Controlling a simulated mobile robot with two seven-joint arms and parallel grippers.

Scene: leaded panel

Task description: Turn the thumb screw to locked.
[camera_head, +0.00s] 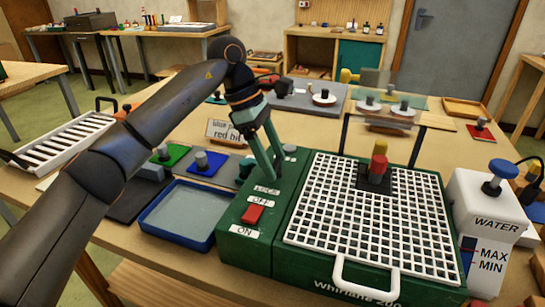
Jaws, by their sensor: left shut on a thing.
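The green grinder (283,215) stands at the front of the bench, with a white grid top (350,220). My left gripper (271,172) comes down from above onto the left, back part of its green housing. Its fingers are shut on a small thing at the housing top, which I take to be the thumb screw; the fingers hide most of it. A small white label (266,188) lies just in front of the fingertips, its lettering too small to read surely. Which way the screw is turned cannot be told. My right gripper is not in view.
A red switch (252,214) with OFF and ON labels sits in front of the gripper. A grey knob (289,150) is close behind it. A red and yellow piece (378,162) stands on the grid. A blue tray (182,238) lies left, a white water tank (487,215) right.

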